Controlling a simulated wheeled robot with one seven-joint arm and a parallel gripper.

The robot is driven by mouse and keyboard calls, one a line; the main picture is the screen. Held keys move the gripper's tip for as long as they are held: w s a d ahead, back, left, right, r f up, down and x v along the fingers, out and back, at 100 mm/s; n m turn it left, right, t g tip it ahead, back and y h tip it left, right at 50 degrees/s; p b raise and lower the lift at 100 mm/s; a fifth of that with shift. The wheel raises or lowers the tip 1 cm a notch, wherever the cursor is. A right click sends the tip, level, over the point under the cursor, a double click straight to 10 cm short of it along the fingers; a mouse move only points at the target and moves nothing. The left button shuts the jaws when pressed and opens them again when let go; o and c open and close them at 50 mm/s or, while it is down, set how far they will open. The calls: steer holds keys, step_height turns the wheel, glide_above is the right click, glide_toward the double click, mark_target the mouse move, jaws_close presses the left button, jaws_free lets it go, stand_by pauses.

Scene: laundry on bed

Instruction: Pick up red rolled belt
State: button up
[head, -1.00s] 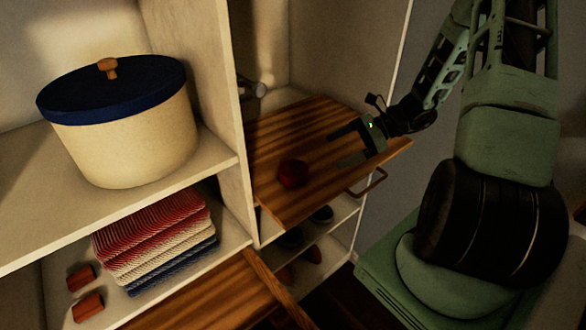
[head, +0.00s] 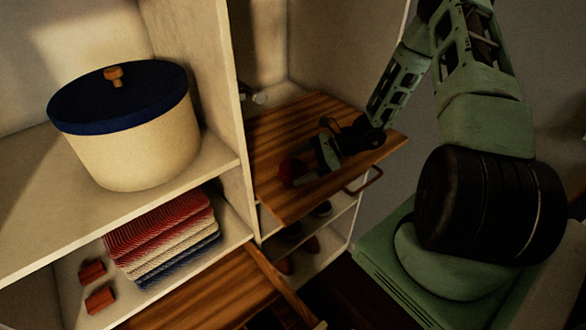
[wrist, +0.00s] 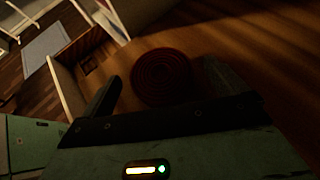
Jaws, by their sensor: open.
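The red rolled belt (head: 291,171) lies on the wooden pull-out shelf (head: 300,118) in the right cabinet section. In the wrist view the belt (wrist: 161,78) shows as a dark red spiral coil, just ahead of and partly between my fingertips. My gripper (head: 312,176) is low over the shelf, right beside the belt, and hides part of it in the head view. In the wrist view my gripper (wrist: 165,88) is open, with one finger on each side of the coil's near edge. I cannot tell whether a finger touches the belt.
A cream pot with a blue lid (head: 120,125) stands on the left shelf. Folded striped cloths (head: 165,240) and two small red-brown rolls (head: 95,285) lie below it. A cabinet divider (head: 225,110) stands left of the belt. Shoes (head: 300,250) sit beneath the pull-out shelf.

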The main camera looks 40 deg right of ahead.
steer(key=c, duration=1.1)
steer(key=shift+c, duration=0.2)
